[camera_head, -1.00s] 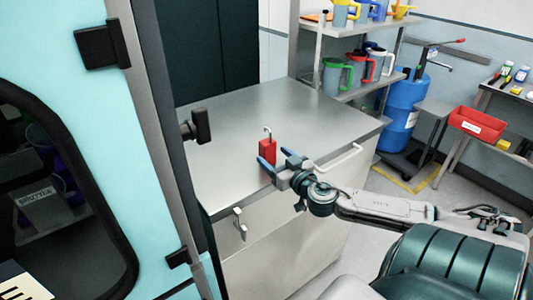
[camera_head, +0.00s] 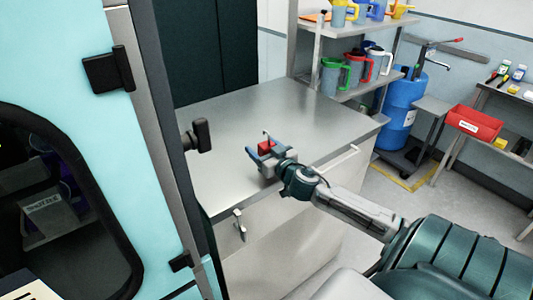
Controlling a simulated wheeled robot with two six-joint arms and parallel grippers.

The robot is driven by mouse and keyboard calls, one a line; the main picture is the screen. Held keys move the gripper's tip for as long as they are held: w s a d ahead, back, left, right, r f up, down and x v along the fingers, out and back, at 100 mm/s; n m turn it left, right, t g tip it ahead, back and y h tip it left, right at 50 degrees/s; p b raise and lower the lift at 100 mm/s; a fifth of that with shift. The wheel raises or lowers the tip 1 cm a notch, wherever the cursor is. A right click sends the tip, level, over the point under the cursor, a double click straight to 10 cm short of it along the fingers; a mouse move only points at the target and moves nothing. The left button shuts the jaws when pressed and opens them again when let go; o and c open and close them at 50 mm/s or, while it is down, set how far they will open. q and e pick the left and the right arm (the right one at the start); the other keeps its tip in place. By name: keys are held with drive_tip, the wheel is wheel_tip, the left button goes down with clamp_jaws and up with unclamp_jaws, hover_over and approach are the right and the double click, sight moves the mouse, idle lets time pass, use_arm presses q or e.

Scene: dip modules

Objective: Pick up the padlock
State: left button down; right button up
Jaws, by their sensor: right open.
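The red padlock (camera_head: 266,147) stands upright on the grey metal counter, with its shackle on top. My right gripper (camera_head: 263,150) is open, and its two blue-tipped fingers are at the padlock, one to its left and one to its upper right. The gripper hides the padlock's lower part, so I cannot tell whether the fingers touch it. My left gripper is not in view.
The metal counter (camera_head: 310,117) is otherwise clear. A light blue door or panel (camera_head: 70,75) with a dark window fills the left. Shelves with jugs (camera_head: 335,77), a blue barrel (camera_head: 400,105) and a red bin (camera_head: 473,123) stand at the right.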

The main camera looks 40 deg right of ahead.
drive_tip(key=c, duration=1.1)
